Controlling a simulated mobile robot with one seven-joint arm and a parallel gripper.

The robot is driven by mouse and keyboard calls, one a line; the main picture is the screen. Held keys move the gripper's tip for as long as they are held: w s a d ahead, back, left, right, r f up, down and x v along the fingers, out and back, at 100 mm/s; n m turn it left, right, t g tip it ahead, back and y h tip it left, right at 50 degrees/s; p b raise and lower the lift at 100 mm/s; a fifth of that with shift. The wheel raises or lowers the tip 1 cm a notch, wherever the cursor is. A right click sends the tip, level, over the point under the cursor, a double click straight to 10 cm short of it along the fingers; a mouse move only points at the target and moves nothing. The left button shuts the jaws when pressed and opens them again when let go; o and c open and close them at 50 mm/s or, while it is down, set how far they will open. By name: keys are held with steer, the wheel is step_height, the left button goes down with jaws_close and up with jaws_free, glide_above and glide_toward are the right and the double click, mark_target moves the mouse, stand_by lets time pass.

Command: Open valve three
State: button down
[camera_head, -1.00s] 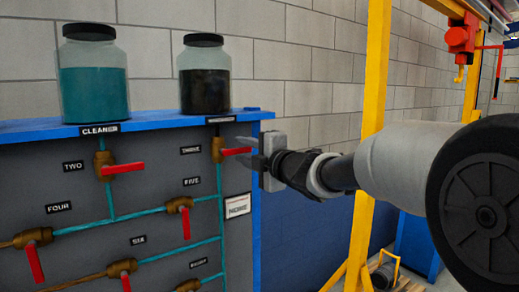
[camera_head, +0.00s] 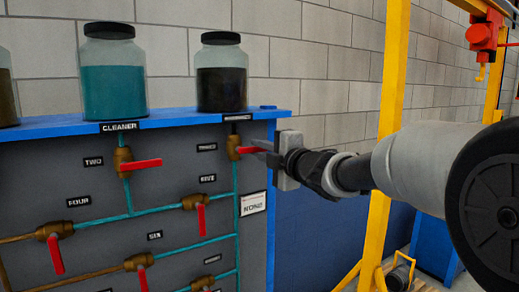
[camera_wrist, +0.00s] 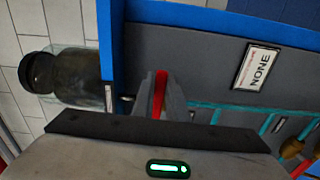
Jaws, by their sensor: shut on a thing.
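Valve three is a brass valve body (camera_head: 233,147) with a red lever handle (camera_head: 250,150), just below the dark jar on the panel. The lever points to the right, level, across the pipe. My gripper (camera_head: 262,147) comes in from the right with its fingers at the lever's outer end. In the wrist view my gripper (camera_wrist: 162,98) has its fingers shut on the red handle (camera_wrist: 160,92). The fingers hide part of the lever. The label THREE (camera_head: 207,147) is left of the valve.
Other red-handled valves sit close by: two (camera_head: 142,163), five (camera_head: 200,200) and six (camera_head: 140,262). A NONE sign (camera_head: 253,203) hangs below right. A teal jar (camera_head: 114,85) and a dark jar (camera_head: 221,85) stand on the blue ledge. A yellow frame (camera_head: 392,70) stands right.

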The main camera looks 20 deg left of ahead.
steer(key=s+a+f+m+p, duration=0.2)
steer(key=s+a+f+m, duration=0.1)
steer(key=m, duration=1.4)
steer(key=shift+s+a+f+m, duration=0.15)
steer(key=shift+s+f+m, duration=0.25)
steer(key=shift+f, duration=0.6)
steer(key=shift+s, duration=0.1)
steer(key=c, duration=1.8)
jaws_free()
steer(key=shift+o, duration=0.2)
steer(key=v, duration=1.7)
steer(key=shift+s, duration=0.2)
